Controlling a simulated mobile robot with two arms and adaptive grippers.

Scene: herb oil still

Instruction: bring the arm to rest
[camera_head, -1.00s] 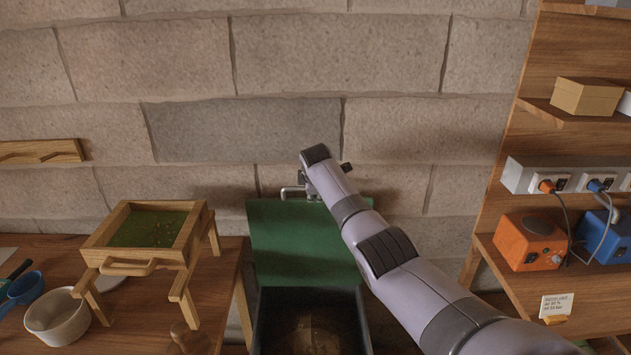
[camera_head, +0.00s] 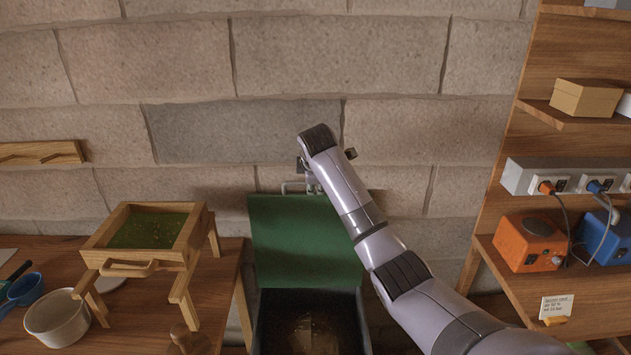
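My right arm comes in from the lower right and reaches up toward the stone wall. Its gripper (camera_head: 304,188) is small and mostly hidden behind the wrist, so I cannot see whether its fingers are open or shut. It is just above the top edge of the raised green lid (camera_head: 295,240) of a dark bin (camera_head: 272,322). I cannot tell whether it touches the lid. My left arm and gripper are not in this view.
A wooden sieve stand (camera_head: 118,268) stands on the left table beside a white pot (camera_head: 57,318) and a blue cup (camera_head: 25,288). On the right, a shelf holds an orange box (camera_head: 524,243) and a blue box (camera_head: 598,240) with cables. The wall behind is close.

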